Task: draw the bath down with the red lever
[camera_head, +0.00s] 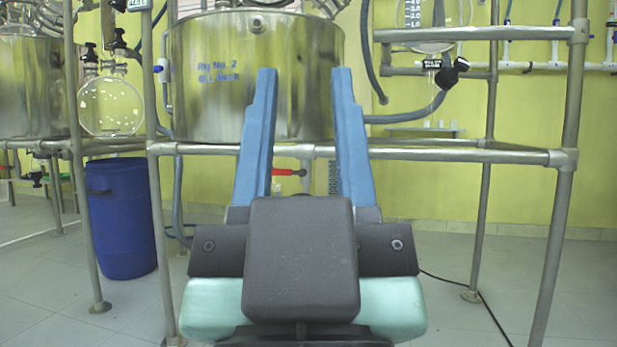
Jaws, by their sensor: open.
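The red lever (289,172) shows low under the steel bath, between my gripper's fingers in the picture. It lies about level, with its left part hidden behind the left finger. The steel bath (215,105), marked "Rig No. 2", stands on the metal frame behind and above the lever. My gripper (304,75) is open, with its two blue fingers spread and pointing forward and up. Nothing is between the fingers, and the lever lies farther back. The dark gripper body hides what is below the lever.
The frame's horizontal rail (440,155) crosses in front, just above the lever's height. A blue drum (121,220) stands left of the frame. A round glass flask (110,105) hangs at left. Grey hoses run beside the bath.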

